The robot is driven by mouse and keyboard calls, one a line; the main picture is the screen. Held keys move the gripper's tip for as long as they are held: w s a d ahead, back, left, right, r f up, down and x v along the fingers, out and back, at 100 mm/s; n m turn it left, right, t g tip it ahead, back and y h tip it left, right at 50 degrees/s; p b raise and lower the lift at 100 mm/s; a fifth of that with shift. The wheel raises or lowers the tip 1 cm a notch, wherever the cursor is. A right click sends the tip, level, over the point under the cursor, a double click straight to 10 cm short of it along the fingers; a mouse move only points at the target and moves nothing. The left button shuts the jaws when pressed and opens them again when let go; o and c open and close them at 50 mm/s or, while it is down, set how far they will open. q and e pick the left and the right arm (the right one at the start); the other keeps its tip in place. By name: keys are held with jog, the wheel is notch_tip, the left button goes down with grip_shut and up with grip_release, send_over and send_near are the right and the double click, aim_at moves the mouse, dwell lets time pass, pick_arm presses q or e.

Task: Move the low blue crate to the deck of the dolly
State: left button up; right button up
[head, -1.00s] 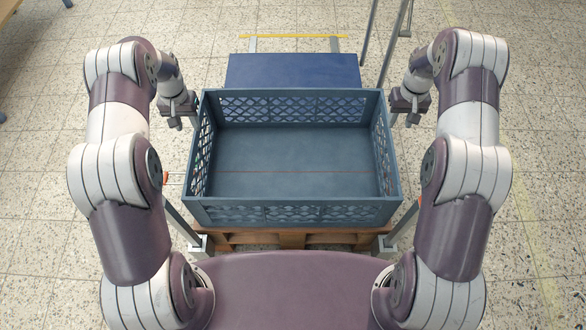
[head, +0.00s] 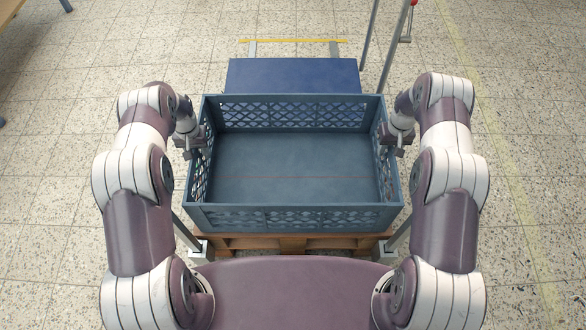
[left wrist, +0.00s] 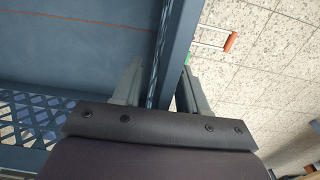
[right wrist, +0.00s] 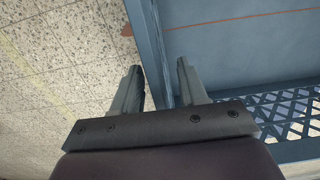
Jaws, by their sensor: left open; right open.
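The low blue crate (head: 293,217) is empty, upright and has lattice walls. It stands on a wooden pallet (head: 290,241) in front of me. A flat blue surface (head: 293,74), apparently the dolly deck, lies just beyond it, its near edge hidden by the crate. My left gripper (head: 193,152) is open at the crate's left wall; in the left wrist view (left wrist: 158,85) its fingers straddle that wall. My right gripper (head: 394,150) is open at the right wall; in the right wrist view (right wrist: 159,85) its fingers straddle that wall. Neither is closed on it.
A yellow bar (head: 293,41) on grey brackets lies beyond the blue surface. Slanted metal tubes (head: 395,47) rise at its right, with a red piece near the top. A wooden table corner (head: 22,12) is at the upper left.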

pick_arm(q)
jog(key=shift+f, duration=0.15)
pick_arm(e)
jog(key=shift+f, duration=0.1)
pick_arm(q)
grip_shut()
pick_arm(e)
grip_shut()
dwell(0.9)
